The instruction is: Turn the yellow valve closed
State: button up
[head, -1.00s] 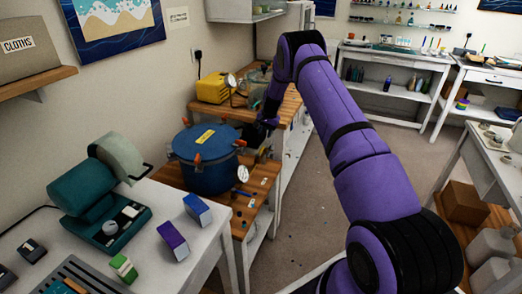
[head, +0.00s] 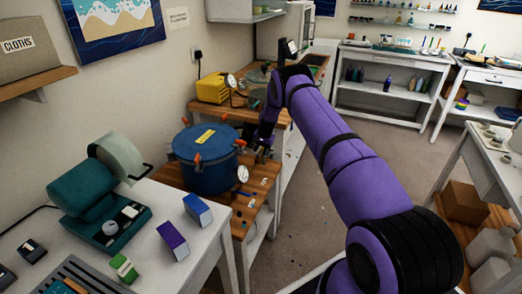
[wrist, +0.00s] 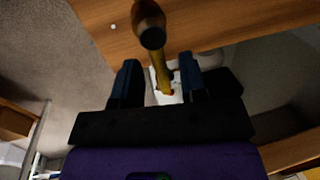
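The yellow valve lever (wrist: 161,76) shows in the wrist view, between the two fingers of my gripper (wrist: 160,80). Gaps show on both sides of the lever, so the fingers are open around it and not clamped. A dark, rounded brass-coloured end (wrist: 150,28) sits beyond the fingertips, in line with the lever. In the head view my gripper (head: 262,150) is at the right side of the blue pressure pot (head: 207,174). The valve cannot be made out there.
The pot has orange clamps and a round gauge (head: 243,174), and stands on a low wooden bench (head: 252,205). A yellow machine (head: 213,88) stands behind it. A white table (head: 190,250) with boxes is in front. Open floor (head: 320,200) lies to the right.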

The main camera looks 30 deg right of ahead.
grip_shut()
jog(key=shift+s+m, duration=0.1)
jog(key=shift+m, duration=0.2)
jog(key=shift+s+d+m+h, duration=0.15)
jog(key=shift+s+m+h, duration=0.15)
jog(key=shift+m, duration=1)
jog(key=shift+s+d+m+h, duration=0.15)
jog(key=shift+s+m, duration=0.25)
jog(key=shift+m, duration=0.9)
grip_release()
jog(key=shift+r, duration=0.1)
